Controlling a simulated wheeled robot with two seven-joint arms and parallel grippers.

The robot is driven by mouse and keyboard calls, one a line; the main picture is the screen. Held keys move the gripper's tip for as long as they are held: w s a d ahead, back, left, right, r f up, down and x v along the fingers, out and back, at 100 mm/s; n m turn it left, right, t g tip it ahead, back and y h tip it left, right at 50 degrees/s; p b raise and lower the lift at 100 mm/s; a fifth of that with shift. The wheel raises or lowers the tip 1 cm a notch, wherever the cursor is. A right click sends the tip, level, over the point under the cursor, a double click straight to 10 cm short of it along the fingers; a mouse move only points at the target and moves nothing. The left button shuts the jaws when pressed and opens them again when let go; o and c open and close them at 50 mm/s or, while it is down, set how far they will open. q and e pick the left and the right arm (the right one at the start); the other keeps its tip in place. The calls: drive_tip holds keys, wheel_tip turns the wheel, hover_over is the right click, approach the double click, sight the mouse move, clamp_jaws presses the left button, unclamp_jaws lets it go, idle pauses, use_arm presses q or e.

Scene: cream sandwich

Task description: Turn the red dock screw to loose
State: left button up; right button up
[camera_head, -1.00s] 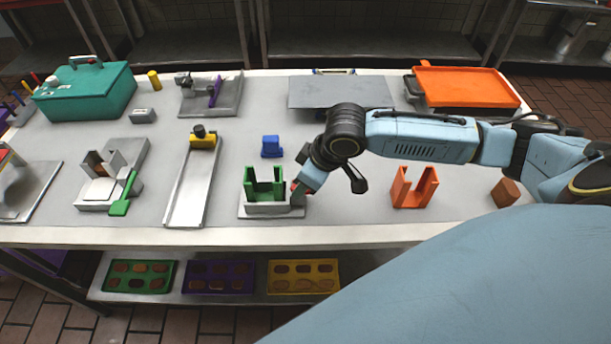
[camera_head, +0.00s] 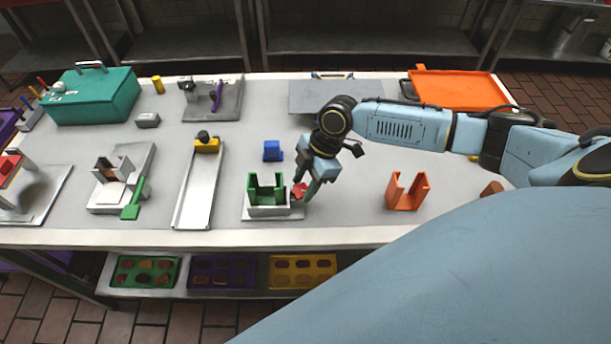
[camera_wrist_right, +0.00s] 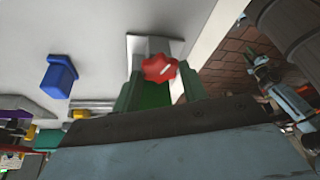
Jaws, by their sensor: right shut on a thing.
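The red dock screw (camera_head: 299,190) sits at the right side of the green dock (camera_head: 266,188), which stands on a grey base plate (camera_head: 258,213). In the right wrist view the screw is a red star-shaped knob (camera_wrist_right: 159,68) with a slanted white mark on its face, in front of the green dock. My right gripper (camera_head: 308,193) reaches down to the screw from the upper right and is shut on it. The fingers partly hide the screw in the head view. My left gripper is not in view.
A blue block (camera_head: 272,151) stands behind the dock. An orange holder (camera_head: 408,191) stands to the right, with clear table between. A metal slide (camera_head: 194,195) lies to the left. The table's front edge (camera_head: 300,237) is close in front of the dock.

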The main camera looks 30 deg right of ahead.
drive_tip(key=n+g, duration=0.1)
drive_tip(key=n, duration=0.1)
drive_tip(key=n+b, duration=0.1)
drive_tip(key=n, duration=0.1)
drive_tip(key=n+g+b, duration=0.1)
drive_tip(key=n, duration=0.1)
drive_tip(key=shift+w+a+n+g, duration=0.1)
drive_tip(key=shift+w+n+g, duration=0.2)
drive_tip(key=shift+w, duration=0.05)
drive_tip(key=n+g+h+b, duration=0.1)
drive_tip(key=n, duration=0.2)
drive_tip(key=shift+w, duration=0.15)
drive_tip(key=shift+a+n+g+h+b, duration=0.15)
drive_tip(key=shift+n+g+h+b, duration=0.3)
drive_tip(key=shift+n, duration=1.15)
drive_tip(key=o, duration=1)
drive_tip(key=shift+c, duration=0.2)
